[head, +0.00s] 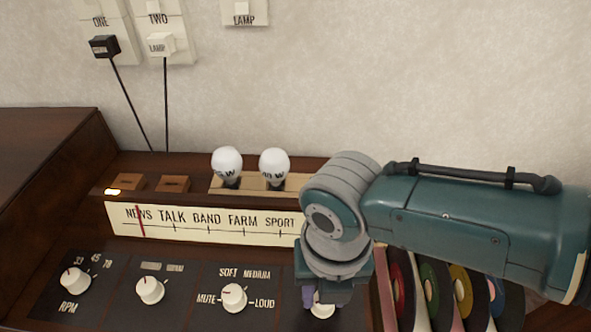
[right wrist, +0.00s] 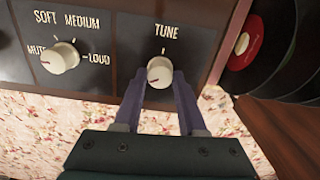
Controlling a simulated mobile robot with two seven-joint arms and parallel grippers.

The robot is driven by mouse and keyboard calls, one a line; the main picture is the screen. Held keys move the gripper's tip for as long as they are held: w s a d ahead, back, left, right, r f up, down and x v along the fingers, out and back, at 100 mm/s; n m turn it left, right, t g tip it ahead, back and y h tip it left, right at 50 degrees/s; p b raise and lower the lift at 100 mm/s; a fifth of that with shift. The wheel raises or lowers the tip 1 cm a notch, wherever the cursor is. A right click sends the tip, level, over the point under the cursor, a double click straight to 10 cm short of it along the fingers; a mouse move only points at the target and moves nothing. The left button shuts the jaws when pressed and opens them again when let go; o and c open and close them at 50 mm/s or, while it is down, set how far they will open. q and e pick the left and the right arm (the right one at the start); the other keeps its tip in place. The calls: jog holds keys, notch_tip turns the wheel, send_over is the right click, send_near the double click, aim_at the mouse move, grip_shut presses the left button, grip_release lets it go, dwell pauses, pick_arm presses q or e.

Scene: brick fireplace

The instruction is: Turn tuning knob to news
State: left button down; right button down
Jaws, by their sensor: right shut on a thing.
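The white tuning knob (right wrist: 160,72) sits under the word TUNE on the dark front panel. My right gripper (right wrist: 160,88) is shut on the knob, one finger on each side. The cream dial strip (head: 193,232) reads NEWS, TALK, BAND, FARM, SPORT; its right end is hidden behind my arm. The red needle (head: 140,222) stands at NEWS. My left gripper is out of view.
A volume knob (head: 233,298) is left of the tuning knob, with an unlabelled-looking knob (head: 150,290) and the RPM knob (head: 75,280) further left. Coloured records (head: 433,285) stand close on the right. Two bulbs (head: 227,163) stand on top behind the dial.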

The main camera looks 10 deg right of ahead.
jog(key=shift+c, duration=2.4)
grip_release()
notch_tip(320, 180, up, 10)
jog(key=p, duration=0.4)
jog(key=shift+p, duration=0.3)
